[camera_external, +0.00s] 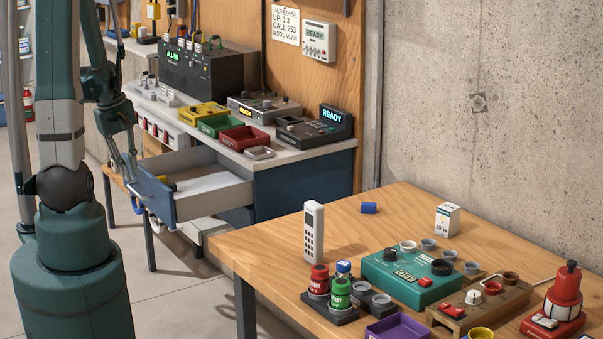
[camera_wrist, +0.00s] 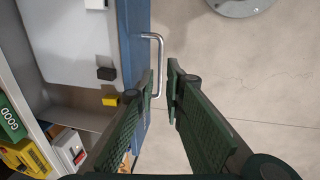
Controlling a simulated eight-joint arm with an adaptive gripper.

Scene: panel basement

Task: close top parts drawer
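The top parts drawer (camera_external: 208,190) is pulled out of the blue workbench in the external view. It has a blue front (camera_external: 156,194) and pale inside walls. In the wrist view its blue front (camera_wrist: 134,50) carries a silver bar handle (camera_wrist: 160,60). My gripper (camera_external: 129,172) is at the outer side of the drawer front. In the wrist view my gripper (camera_wrist: 162,84) has its fingers apart, with the lower end of the handle showing in the gap between the tips. Whether a finger touches the handle cannot be told.
A black block (camera_wrist: 106,74) and a yellow block (camera_wrist: 110,101) lie in the drawer. The bench top (camera_external: 280,155) above holds coloured bins and devices. A wooden table (camera_external: 270,240) with several items stands in front at right.

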